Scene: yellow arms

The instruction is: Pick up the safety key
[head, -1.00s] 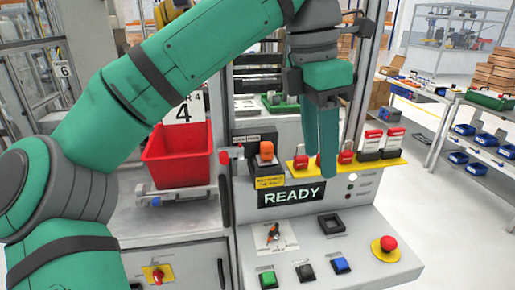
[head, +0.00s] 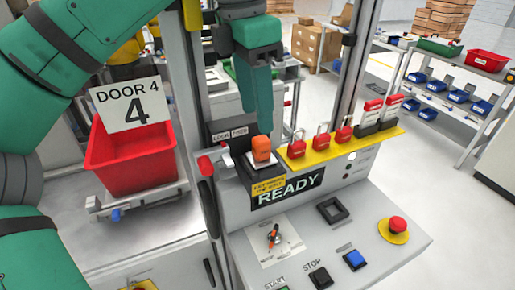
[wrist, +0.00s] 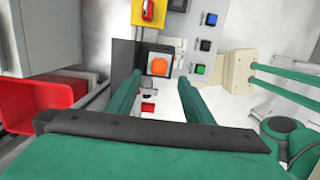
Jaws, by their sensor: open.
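The safety key appears to be the orange block (head: 261,148), standing in a dark holder (head: 250,176) on the console, behind the yellow label. In the wrist view the orange block (wrist: 158,66) shows from above, between the tips of my two fingers. My gripper (head: 263,128) is open and points down just above the block in the head view. The fingers (wrist: 160,78) are spread with nothing held. The head view does not show the gap between the fingers, and I cannot tell whether they reach down beside the block.
Several red padlocks (head: 345,130) hang on a yellow rail (head: 340,146) right of the block. A red lever handle (head: 205,163) is close on its left. A red emergency stop (head: 398,223) and push buttons (head: 319,277) sit on the console front. A red bin (head: 135,155) stands left.

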